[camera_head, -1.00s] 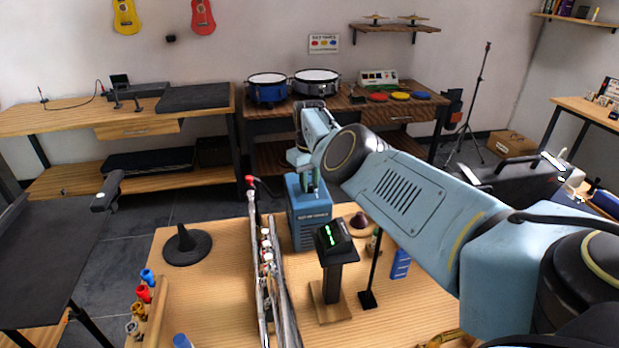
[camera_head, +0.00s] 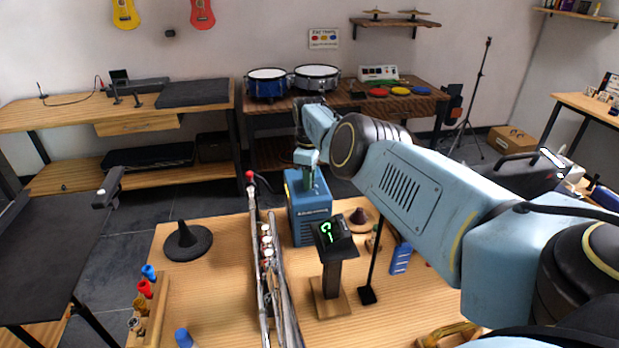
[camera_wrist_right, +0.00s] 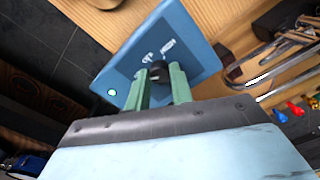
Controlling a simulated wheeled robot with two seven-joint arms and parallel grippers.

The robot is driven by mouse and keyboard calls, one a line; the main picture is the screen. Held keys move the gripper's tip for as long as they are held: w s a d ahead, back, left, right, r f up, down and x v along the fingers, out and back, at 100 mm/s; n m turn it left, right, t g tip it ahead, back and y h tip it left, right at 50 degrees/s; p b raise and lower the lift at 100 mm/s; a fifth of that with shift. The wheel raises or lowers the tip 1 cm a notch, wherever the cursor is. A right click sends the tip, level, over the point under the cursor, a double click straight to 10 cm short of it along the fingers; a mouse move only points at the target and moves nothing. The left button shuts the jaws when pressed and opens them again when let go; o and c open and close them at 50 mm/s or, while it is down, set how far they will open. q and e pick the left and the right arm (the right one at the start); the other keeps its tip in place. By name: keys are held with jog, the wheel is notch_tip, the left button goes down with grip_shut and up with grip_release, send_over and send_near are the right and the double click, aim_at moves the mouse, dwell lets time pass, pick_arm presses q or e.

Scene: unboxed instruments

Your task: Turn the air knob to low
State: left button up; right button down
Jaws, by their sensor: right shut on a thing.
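The blue box (camera_head: 310,226) stands at the back of the wooden worktable, with light lettering on its front. In the head view my right gripper (camera_head: 305,176) is above the box and the knob is hidden. The marking the knob points at is unreadable. My left gripper is out of view.
A small display on a stand (camera_head: 334,240) with green marks is in front of the box. A thin black post (camera_head: 373,262) and a blue block (camera_head: 401,258) are to the right.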

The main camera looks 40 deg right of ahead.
dwell(0.4)
jog(key=c, duration=1.2)
grip_release()
jog(key=shift+c, duration=0.2)
notch_tip(320, 180, up, 14)
jog(key=p, duration=1)
jog(key=shift+f, duration=0.25)
